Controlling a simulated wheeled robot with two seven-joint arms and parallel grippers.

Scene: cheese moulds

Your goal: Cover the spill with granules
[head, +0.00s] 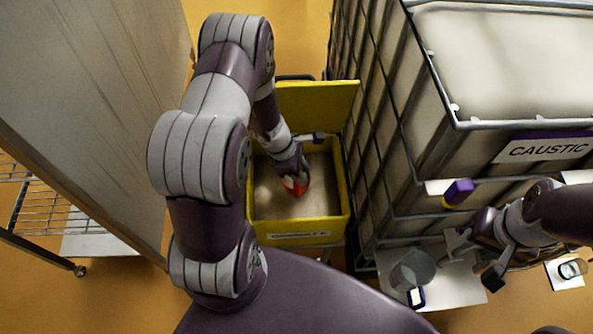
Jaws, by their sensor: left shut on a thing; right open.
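A yellow bin (298,226) with its lid (318,100) raised stands in the middle of the head view. Pale beige granules (270,200) fill its lower part. My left gripper (300,170) reaches down into the bin and is shut on a red tool (295,187), probably a scoop. The tool is at the granules; the gripper hides much of it, so I cannot tell if it is loaded. My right gripper (474,262) is open and empty at the lower right, beside the caustic tank. I cannot make out the spill.
A caged tank labelled CAUSTIC (545,149) stands close on the bin's right. A grey panel (90,80) and wire rack (40,215) stand left.

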